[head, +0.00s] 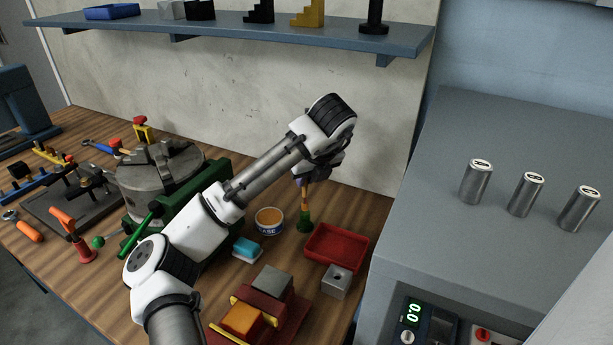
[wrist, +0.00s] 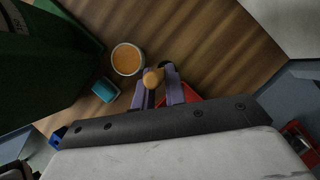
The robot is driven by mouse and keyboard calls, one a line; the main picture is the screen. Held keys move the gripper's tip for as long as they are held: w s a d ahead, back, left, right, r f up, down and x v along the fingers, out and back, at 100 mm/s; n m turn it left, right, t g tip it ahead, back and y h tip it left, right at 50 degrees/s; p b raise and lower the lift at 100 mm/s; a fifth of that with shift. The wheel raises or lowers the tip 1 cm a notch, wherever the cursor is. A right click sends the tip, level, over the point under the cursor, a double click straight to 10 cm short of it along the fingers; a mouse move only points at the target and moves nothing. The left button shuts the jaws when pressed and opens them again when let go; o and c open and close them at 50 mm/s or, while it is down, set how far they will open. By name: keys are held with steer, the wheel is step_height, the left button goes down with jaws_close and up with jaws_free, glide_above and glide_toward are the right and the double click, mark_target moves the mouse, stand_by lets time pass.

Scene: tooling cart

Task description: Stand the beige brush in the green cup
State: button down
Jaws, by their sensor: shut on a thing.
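The beige brush (head: 305,198) is upright in the head view, its upper part between the fingers of my gripper (head: 305,180). Its lower end meets the green cup (head: 305,224) on the wooden bench; I cannot tell how far inside the rim it is. In the wrist view the round tan end of the brush (wrist: 153,77) shows at the purple fingertips of my gripper (wrist: 160,84), which are shut on it. The cup is mostly hidden there behind the brush and fingers.
A tub with orange contents (head: 270,222) and a blue block (head: 246,249) stand left of the cup. A red tray (head: 320,258) lies close at its right, with a grey holed block (head: 336,283) in front. A green vise (head: 205,190) stands further left.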

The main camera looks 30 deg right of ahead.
steer(key=shift+f+b, duration=0.85)
steer(key=shift+f, duration=1.7)
stand_by(1.8)
steer(key=c, duration=1.4)
jaws_free()
steer(key=shift+o, duration=0.6)
steer(key=o, duration=0.3)
step_height(320, 180, up, 6)
steer(key=p, duration=0.5)
glide_above(306, 195)
steer(key=shift+s, duration=0.15)
